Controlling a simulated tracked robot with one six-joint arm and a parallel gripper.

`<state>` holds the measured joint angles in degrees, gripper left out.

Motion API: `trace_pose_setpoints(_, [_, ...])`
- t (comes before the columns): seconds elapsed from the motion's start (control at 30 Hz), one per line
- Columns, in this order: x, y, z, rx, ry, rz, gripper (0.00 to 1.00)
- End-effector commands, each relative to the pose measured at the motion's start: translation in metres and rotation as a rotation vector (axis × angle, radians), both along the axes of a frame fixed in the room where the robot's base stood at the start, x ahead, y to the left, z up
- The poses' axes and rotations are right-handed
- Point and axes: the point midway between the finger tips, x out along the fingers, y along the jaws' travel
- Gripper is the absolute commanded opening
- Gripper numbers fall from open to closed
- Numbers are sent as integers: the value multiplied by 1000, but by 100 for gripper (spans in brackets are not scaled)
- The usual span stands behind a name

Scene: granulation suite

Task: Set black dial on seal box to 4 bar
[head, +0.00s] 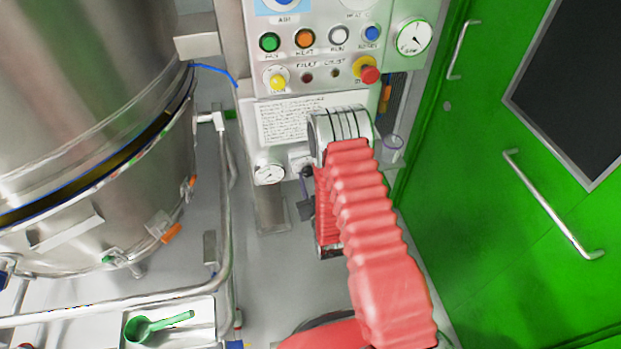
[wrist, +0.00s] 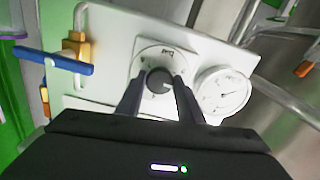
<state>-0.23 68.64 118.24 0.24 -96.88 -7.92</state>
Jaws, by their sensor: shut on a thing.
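The black dial (wrist: 157,83) sits on a round white scale plate on the pale seal box (wrist: 112,72) in the wrist view. My gripper (wrist: 158,88) has one dark finger on each side of the dial and is shut on it. The scale's figures are too small to read, so I cannot tell the setting. A round white gauge (wrist: 222,94) is right of the dial, its reading unclear. In the head view the gauge (head: 269,173) shows left of my gripper (head: 306,172); my red-sleeved arm hides much around the dial.
A yellow fitting with a blue lever (wrist: 68,63) is left of the dial. Above, a control panel (head: 322,75) carries coloured buttons and a red stop button (head: 369,74). A steel vessel (head: 95,120) with a pipe rail stands left. A green door (head: 500,190) is right.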

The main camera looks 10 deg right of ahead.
Motion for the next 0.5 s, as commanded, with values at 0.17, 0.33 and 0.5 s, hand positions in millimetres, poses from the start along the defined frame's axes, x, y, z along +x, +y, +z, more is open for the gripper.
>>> trace_pose_setpoints(0.17, [0,1,0,55,0,2,12])
trace_pose_setpoints(0.33, [0,1,0,150,0,2,12])
trace_pose_setpoints(0.5, [0,1,0,284,0,2,12])
